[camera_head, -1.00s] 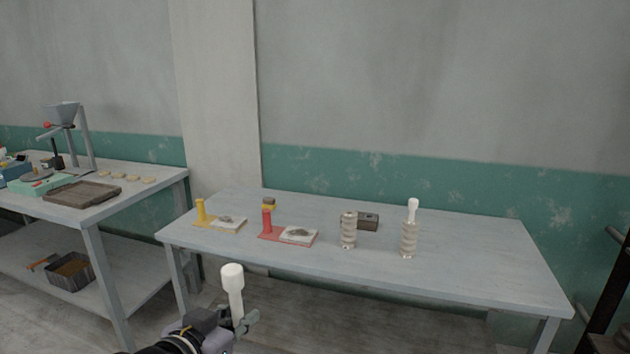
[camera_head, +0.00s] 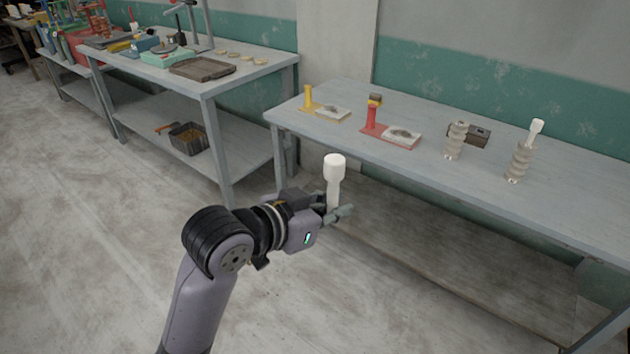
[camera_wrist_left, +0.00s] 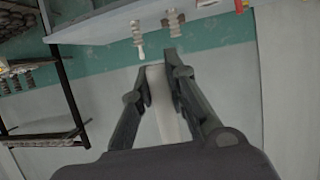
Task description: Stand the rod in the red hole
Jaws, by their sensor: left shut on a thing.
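My left gripper (camera_head: 336,207) is shut on a white rod (camera_head: 334,172) with a thicker head, held upright in front of the table. The left wrist view shows the rod (camera_wrist_left: 156,88) between both fingers. On the table stands a red post (camera_head: 374,112) on a red base, with a small yellow and brown piece on top; no open hole can be made out on it. Beside the post, a white slab (camera_head: 402,141) with grey stuff lies on the base. The held rod is apart from the red piece. My right gripper is not in view.
The grey table (camera_head: 470,195) also holds a yellow post (camera_head: 308,97), a ribbed column (camera_head: 456,141), a dark block (camera_head: 478,136) and another ribbed column (camera_head: 519,162) with a white rod in its top. A bench (camera_head: 235,74) with tools stands left. The table's front strip is clear.

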